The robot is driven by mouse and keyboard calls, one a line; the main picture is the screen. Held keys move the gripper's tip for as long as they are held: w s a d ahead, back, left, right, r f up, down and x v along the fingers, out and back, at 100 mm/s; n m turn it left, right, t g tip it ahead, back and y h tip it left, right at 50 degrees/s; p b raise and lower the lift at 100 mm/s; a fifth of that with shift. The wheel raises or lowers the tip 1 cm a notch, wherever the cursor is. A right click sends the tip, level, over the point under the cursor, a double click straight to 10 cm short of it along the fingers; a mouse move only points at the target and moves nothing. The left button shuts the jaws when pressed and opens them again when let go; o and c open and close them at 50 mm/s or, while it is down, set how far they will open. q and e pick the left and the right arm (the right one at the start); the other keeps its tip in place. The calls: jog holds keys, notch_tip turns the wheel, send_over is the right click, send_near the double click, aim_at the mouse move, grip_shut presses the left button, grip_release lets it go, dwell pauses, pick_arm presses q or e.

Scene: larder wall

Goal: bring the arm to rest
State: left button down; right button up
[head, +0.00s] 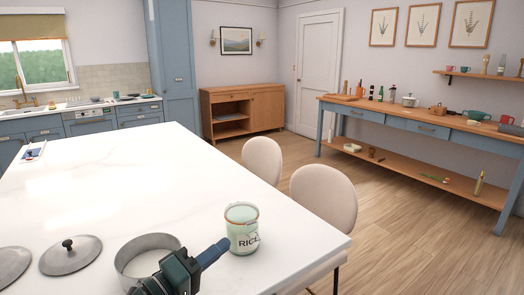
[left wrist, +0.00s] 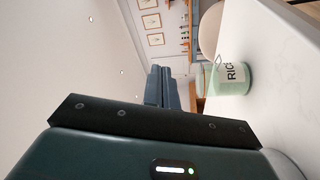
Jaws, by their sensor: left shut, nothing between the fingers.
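My left gripper (head: 218,249) is at the bottom middle of the head view, over the near part of the white table. Its fingers are together and empty, pointing up and right towards a pale green jar marked RICE (head: 243,241). In the left wrist view the shut fingers (left wrist: 160,72) point away from the camera, and the jar (left wrist: 232,80) is to their right. Whether the fingertips touch the jar cannot be told. A grey pot (head: 133,247) with white contents stands left of the gripper, partly hidden by it. My right gripper is not in view.
Two grey lids (head: 72,260) lie on the white table (head: 130,180) left of the pot. The table's middle is clear. Two pale chairs (head: 325,195) stand at its right edge. A wooden sideboard (head: 275,110) and a long blue bench (head: 425,132) with kitchen items are beyond.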

pick_arm(q)
jog(key=s+a+f+m+g+y, duration=0.1)
jog(key=s+a+f+m+y, duration=0.1)
jog(key=s+f, duration=0.4)
jog(key=s+a+f+m+g+y, duration=0.1)
jog(key=s+a+f+m+y, duration=0.1)
jog(key=s+f, duration=0.5)
jog(key=s+a+f+m+g+y, duration=0.2)
jog(key=s+f+m+y, duration=0.2)
jog(key=f, duration=1.2)
jog(key=s+y, duration=0.2)
jog(key=shift+s+f, duration=0.3)
jog(key=shift+f, duration=0.05)
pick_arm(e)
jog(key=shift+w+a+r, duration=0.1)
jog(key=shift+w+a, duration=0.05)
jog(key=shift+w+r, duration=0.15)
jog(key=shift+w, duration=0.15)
pick_arm(q)
jog(key=shift+a, duration=0.1)
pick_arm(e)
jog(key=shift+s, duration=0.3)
pick_arm(q)
jog(key=shift+w, duration=0.1)
